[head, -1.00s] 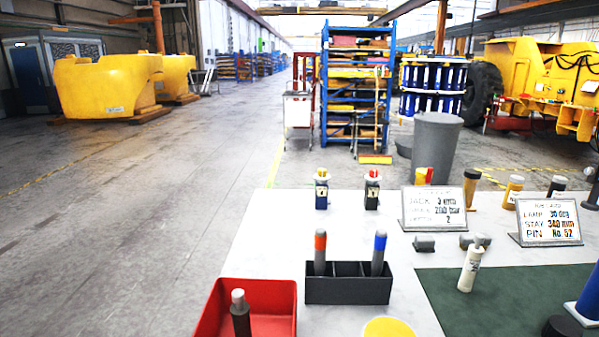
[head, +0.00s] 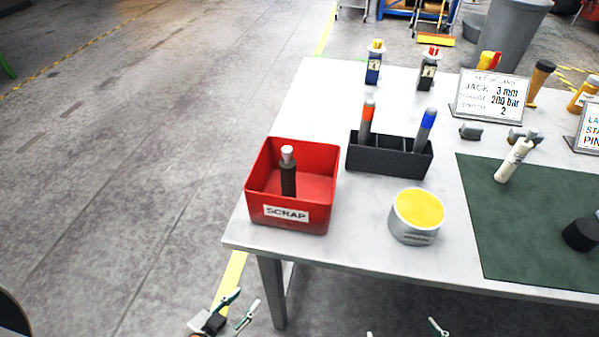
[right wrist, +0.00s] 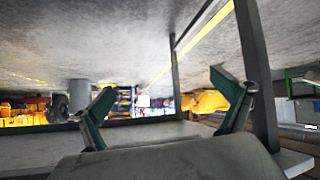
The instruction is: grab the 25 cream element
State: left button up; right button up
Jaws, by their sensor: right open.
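My right gripper barely shows at the bottom edge of the head view. In the right wrist view my right gripper (right wrist: 163,88) is open and empty, near table legs.
A red scrap bin (head: 290,222) holds a dark cylinder. A black divided tray (head: 385,162) holds orange-tipped and blue-tipped cylinders. A yellow-topped round can (head: 417,215) stands near the table's front edge (head: 360,270). A dark round part (head: 581,234) lies at the mat's right.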

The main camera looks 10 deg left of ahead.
aim_at(519, 152)
jog(key=l+z, duration=0.1)
jog(key=z, duration=0.3)
jog(key=l+z, duration=0.1)
jog(key=z, duration=0.3)
jog(key=l+z, duration=0.1)
jog(key=z, duration=0.25)
jog(key=i+l+z, duration=0.1)
jog(key=z, duration=0.3)
jog(key=l+u, duration=0.1)
jog(key=u, duration=0.5)
jog(key=l+u, duration=0.65)
jog(key=l, duration=0.25)
jog(key=l+u, duration=0.1)
jog(key=l, duration=0.5)
jog(key=k+l, duration=0.1)
jog(key=l, duration=0.5)
jog(key=l+u, duration=0.15)
jog(key=l, duration=0.45)
jog(key=k, duration=0.05)
